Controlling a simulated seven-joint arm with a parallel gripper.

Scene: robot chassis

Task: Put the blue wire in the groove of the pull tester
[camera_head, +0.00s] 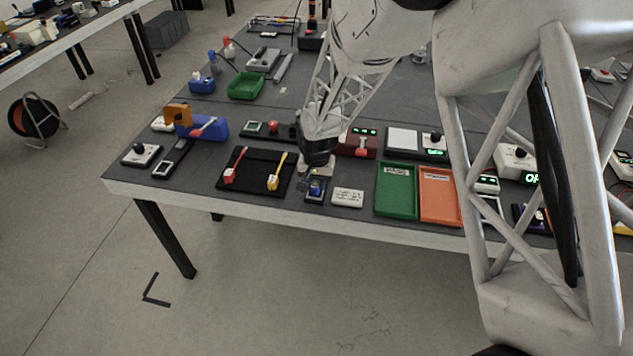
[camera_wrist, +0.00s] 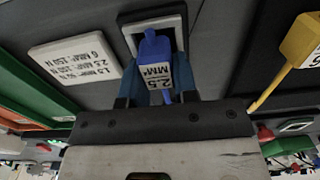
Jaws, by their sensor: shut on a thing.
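My gripper (camera_head: 315,180) is near the table's front edge, over a small dark-framed device with a pale face (camera_head: 313,197). In the wrist view its two blue fingers (camera_wrist: 158,92) are shut on the blue wire (camera_wrist: 155,48), a blue piece with a white "2.5 MM²" tag. The blue wire lies over the dark-framed device; I cannot tell whether it touches it. In the head view the gripper partly hides it. I cannot tell for certain which device is the pull tester; a dark red one with green digits (camera_head: 352,146) stands behind and right of my gripper.
A black mat (camera_head: 250,185) left of my gripper holds a red wire (camera_head: 231,174) and a yellow wire (camera_head: 273,182). A white text plate (camera_head: 347,198), a green tray (camera_head: 396,195) and an orange tray (camera_head: 440,200) lie to the right. A blue block with an orange part (camera_head: 214,127) stands at the left.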

